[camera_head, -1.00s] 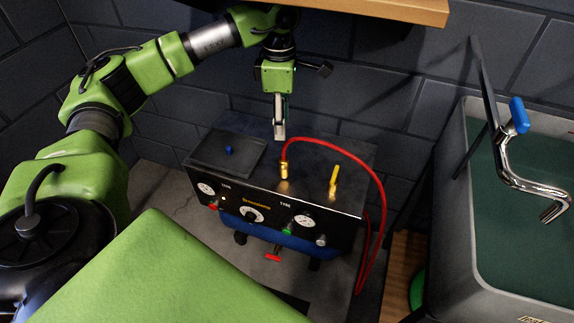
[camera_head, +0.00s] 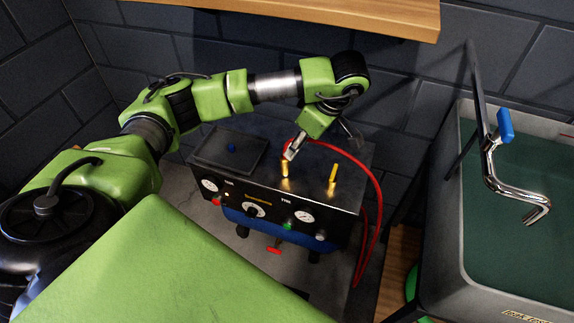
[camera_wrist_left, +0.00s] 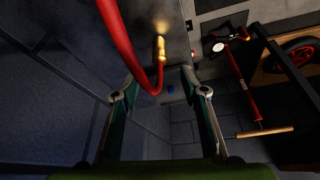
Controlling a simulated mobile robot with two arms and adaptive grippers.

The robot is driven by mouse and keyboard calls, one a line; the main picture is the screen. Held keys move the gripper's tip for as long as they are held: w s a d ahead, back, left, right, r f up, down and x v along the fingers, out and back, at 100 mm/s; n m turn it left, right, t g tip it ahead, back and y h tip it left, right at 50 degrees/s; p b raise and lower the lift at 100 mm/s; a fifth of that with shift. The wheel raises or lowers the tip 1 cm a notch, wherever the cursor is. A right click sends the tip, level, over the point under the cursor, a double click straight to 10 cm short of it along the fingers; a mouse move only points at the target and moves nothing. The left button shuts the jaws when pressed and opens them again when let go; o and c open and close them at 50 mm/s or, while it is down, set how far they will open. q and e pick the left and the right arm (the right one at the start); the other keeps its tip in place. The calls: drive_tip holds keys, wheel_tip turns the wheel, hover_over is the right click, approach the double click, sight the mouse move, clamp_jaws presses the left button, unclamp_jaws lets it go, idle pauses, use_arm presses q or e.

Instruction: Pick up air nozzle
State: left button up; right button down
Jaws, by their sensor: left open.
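The air unit (camera_head: 225,178) is a black box with a dark top, front gauges and a blue lower strip. A brass nozzle (camera_head: 285,184) on the red hose stands upright on its top, and a second yellow-brass fitting (camera_head: 333,177) stands to its right. My left gripper (camera_head: 292,153) is tilted down just above the brass nozzle. In the left wrist view, my open gripper (camera_wrist_left: 160,85) has a finger on each side of the red hose (camera_wrist_left: 116,35), and the brass nozzle (camera_wrist_left: 161,48) shows just beyond the fingertips. Its jaws look empty. My right gripper is out of view.
A wooden shelf (camera_head: 300,18) overhangs the back. A grey basin (camera_head: 462,225) with a chrome, blue-handled tap (camera_head: 510,180) stands at the right. The red hose (camera_head: 376,200) loops down the unit's right side. A red pump (camera_wrist_left: 240,75) shows in the left wrist view.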

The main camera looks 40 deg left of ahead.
sight(286, 162)
use_arm(q)
drive_tip(key=b+x, duration=0.1)
drive_tip(key=x, duration=1)
drive_tip(key=shift+a+f, duration=0.2)
drive_tip(key=shift+f, duration=0.15)
clamp_jaws()
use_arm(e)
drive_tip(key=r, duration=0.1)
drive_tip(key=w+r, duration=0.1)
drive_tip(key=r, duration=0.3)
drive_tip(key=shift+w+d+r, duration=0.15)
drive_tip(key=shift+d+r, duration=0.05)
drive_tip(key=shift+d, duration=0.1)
